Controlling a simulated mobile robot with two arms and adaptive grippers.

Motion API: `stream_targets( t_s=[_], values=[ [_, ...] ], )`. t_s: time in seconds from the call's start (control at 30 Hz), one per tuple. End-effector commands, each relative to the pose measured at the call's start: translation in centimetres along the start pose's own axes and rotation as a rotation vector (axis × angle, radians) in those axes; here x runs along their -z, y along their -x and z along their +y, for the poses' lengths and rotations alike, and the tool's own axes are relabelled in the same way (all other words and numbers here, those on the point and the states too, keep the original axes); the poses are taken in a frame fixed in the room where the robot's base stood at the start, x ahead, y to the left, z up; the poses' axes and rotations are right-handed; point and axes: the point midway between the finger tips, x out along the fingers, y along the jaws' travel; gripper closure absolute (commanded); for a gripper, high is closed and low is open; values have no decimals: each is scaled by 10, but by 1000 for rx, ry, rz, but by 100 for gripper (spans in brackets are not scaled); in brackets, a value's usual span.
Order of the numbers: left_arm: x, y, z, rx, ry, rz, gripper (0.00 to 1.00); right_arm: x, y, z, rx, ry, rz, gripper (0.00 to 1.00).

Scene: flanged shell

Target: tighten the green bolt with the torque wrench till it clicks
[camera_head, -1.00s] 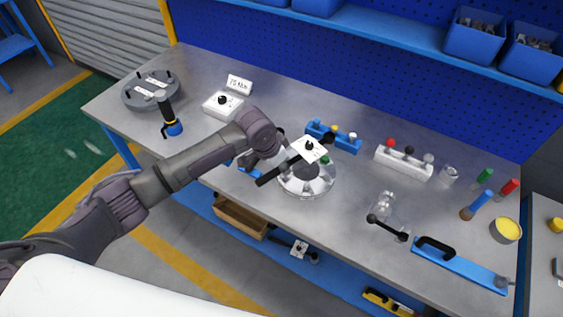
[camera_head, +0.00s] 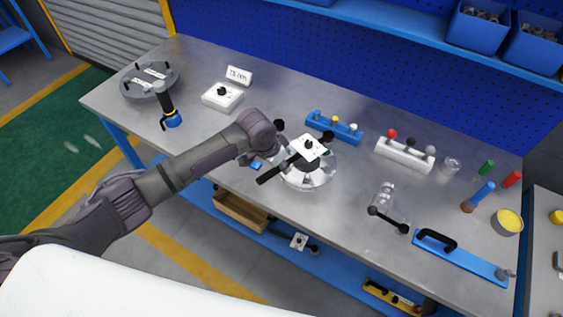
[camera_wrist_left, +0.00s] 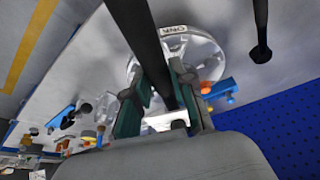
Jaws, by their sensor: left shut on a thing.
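The round metal flanged shell (camera_head: 322,178) sits near the front middle of the bench and also shows in the wrist view (camera_wrist_left: 204,50). My right gripper is not in view.
A blue rack (camera_head: 335,128) and a white rack (camera_head: 404,155) stand behind the shell. A clear jar-like part (camera_head: 386,193), a blue bar with a black handle (camera_head: 460,260) and a yellow-topped tin (camera_head: 508,221) stand to the right. A grey disc (camera_head: 150,82) lies far left.

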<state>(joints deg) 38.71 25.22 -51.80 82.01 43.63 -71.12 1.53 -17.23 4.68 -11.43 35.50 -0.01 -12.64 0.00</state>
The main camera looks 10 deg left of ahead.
Motion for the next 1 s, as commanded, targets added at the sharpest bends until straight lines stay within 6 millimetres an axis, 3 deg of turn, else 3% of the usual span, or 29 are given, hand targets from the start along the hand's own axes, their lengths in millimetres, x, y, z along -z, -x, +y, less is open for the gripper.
stream_targets(
  t_s=[1.0],
  values=[
    [3, 1, 0, -1, 0, 6, 100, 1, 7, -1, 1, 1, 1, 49]
  ],
)
